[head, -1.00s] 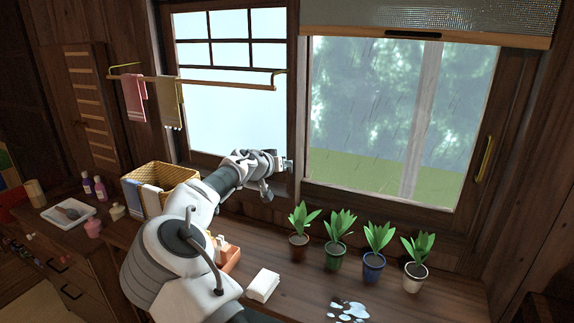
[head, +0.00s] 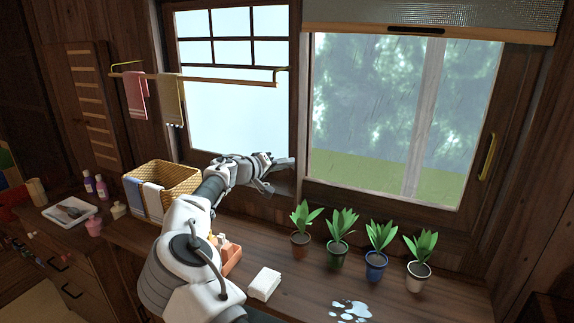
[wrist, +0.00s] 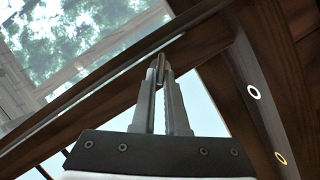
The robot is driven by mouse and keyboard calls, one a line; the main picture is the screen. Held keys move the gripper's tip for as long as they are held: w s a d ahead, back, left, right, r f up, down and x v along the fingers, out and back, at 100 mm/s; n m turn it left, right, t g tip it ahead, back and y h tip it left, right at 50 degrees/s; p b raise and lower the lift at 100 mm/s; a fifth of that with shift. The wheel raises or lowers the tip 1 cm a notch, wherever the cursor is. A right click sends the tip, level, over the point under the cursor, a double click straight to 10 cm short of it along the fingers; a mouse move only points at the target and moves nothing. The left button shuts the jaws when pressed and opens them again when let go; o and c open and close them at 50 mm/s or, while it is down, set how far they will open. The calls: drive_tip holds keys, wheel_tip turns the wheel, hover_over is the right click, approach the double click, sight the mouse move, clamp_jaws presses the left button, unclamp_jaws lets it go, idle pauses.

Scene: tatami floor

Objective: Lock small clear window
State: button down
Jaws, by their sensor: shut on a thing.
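The smaller window (head: 222,120) is at the left in the head view, with pale panes and a dark grid across its top. It looks closed in its wooden frame. My gripper (head: 288,162) is at the lower right of this window, by the wooden post between the two windows. In the wrist view my gripper (wrist: 160,68) has its fingers nearly together on a small dark metal latch piece (wrist: 160,62) near the frame. Most of the latch is hidden by the fingers, so I cannot tell its exact position.
A larger window (head: 375,130) with a yellow handle (head: 487,158) is at right. Potted plants (head: 339,224) line the counter (head: 310,290), near a folded white cloth (head: 264,284) and a puddle (head: 350,310). A wicker basket (head: 180,178) and towel rail (head: 215,81) are left.

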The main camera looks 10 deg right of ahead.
drive_tip(key=shift+w+a+f+n+t+h+b, duration=0.2)
drive_tip(key=shift+n+h, duration=0.5)
drive_tip(key=shift+n, duration=0.8)
drive_tip(key=shift+s+d+f+n+t+h+b, duration=0.1)
drive_tip(key=shift+f+n+h+b, duration=0.2)
drive_tip(key=shift+n+h, duration=0.8)
drive_tip(key=shift+n+y, duration=0.4)
drive_tip(key=shift+n, duration=0.2)
drive_tip(key=c, duration=1.2)
unclamp_jaws()
drive_tip(key=shift+a, duration=0.1)
drive_tip(key=v, duration=1.7)
drive_tip(key=shift+a+p, duration=0.15)
drive_tip(key=shift+p, duration=0.2)
